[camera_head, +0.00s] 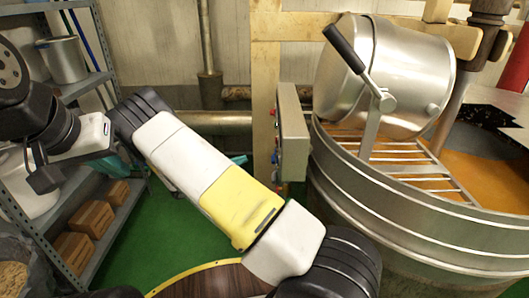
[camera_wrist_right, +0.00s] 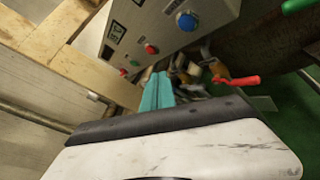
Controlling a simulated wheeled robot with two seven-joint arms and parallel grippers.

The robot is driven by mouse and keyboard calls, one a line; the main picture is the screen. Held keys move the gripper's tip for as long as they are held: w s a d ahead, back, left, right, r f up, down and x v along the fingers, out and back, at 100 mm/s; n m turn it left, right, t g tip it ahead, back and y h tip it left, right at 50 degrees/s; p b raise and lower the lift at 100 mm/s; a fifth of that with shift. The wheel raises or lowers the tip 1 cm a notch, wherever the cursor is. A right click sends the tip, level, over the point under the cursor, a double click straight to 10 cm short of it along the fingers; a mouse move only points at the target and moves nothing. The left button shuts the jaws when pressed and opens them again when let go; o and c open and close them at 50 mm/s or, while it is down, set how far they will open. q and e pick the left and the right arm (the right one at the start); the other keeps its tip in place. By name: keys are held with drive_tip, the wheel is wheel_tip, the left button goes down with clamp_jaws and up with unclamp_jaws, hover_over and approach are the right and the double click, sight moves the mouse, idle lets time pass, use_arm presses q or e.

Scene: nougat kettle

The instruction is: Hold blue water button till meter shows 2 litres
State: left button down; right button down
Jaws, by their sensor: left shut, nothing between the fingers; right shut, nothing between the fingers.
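The grey control box (camera_wrist_right: 165,28) has a blue button (camera_wrist_right: 187,20), a red button (camera_wrist_right: 151,49) and smaller green and red ones. The blue button looks unpressed, with nothing touching it. In the head view the box (camera_head: 291,135) shows edge-on on a wooden post. My right gripper (camera_wrist_right: 157,92), with teal fingers, is shut and empty, below and apart from the blue button. In the head view my right arm mostly hides it. My left gripper (camera_head: 42,178) is at the far left by the shelf, its fingertips hard to make out. No litre reading is legible.
A steel kettle (camera_head: 385,80) with a black-handled lever sits over a large round vat (camera_head: 430,235) right of the box. A red-handled valve (camera_wrist_right: 236,80) is below the box. A metal shelf (camera_head: 95,225) with boxes stands left.

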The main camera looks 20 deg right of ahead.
drive_tip(key=s+d, duration=0.2)
drive_tip(key=d, duration=0.6)
drive_tip(key=shift+s+d, duration=0.25)
drive_tip(key=shift+d, duration=0.05)
drive_tip(key=shift+d, duration=0.1)
idle(1.9)
drive_tip(key=shift+s+d, duration=0.15)
drive_tip(key=shift+d, duration=0.15)
drive_tip(key=shift+s+d, duration=0.15)
drive_tip(key=shift+d, duration=0.35)
idle(2.0)
drive_tip(key=shift+a, duration=0.15)
idle(0.9)
drive_tip(key=shift+w+a, duration=0.3)
drive_tip(key=shift+a, duration=0.45)
drive_tip(key=shift+a, duration=0.1)
drive_tip(key=shift+w+a, duration=0.2)
drive_tip(key=shift+a, duration=0.6)
drive_tip(key=shift+w+a, duration=0.25)
drive_tip(key=shift+a, duration=0.5)
drive_tip(key=shift+w+a, duration=0.2)
drive_tip(key=shift+a, duration=0.6)
